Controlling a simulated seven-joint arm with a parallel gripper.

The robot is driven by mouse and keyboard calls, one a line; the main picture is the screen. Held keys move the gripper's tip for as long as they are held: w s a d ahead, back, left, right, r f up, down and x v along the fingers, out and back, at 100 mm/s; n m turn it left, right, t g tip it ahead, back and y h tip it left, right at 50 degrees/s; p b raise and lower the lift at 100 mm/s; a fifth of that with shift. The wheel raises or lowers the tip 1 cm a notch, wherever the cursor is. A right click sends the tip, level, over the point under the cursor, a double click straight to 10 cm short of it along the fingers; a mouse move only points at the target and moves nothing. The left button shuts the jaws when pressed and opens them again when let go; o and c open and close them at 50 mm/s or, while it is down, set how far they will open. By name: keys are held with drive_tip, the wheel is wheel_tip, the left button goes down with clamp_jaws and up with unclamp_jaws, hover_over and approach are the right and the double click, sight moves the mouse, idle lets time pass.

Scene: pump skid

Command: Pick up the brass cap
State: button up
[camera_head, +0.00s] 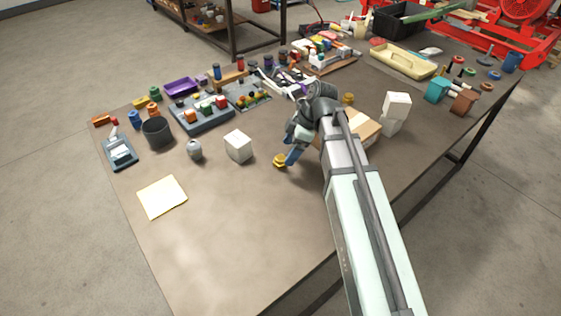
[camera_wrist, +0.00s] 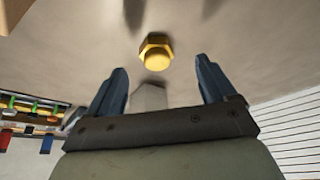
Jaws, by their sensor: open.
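The brass cap (camera_head: 280,161) is a small gold-yellow piece with a hexagonal flange, lying on the brown table (camera_head: 220,245) near the middle. In the wrist view the brass cap (camera_wrist: 156,52) shows at top centre, beyond the fingertips and roughly between them sideways. My gripper (camera_head: 292,156) is beside the cap in the head view, reaching down from the upper right. In the wrist view my gripper (camera_wrist: 160,78) has its two blue fingers spread apart with nothing between them. Whether a finger touches the cap I cannot tell. A second brass-coloured piece (camera_head: 348,98) stands farther back, behind my arm.
A white cube (camera_head: 238,146) and a grey rounded piece (camera_head: 195,150) stand left of the cap. A cardboard box (camera_head: 362,128) is partly hidden behind my arm. Stacked white blocks (camera_head: 396,106) stand to the right. The table front is clear except for a yellow sheet (camera_head: 162,197).

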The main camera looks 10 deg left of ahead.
sight(284, 157)
drive_tip(key=shift+w+x, duration=0.15)
drive_tip(key=shift+x, duration=1.15)
drive_tip(key=shift+w+x, duration=0.15)
drive_tip(key=shift+x, duration=1.15)
drive_tip(key=shift+c, duration=0.3)
drive_tip(key=c, duration=1.2)
drive_tip(key=shift+o, duration=0.2)
drive_tip(key=shift+r, duration=0.15)
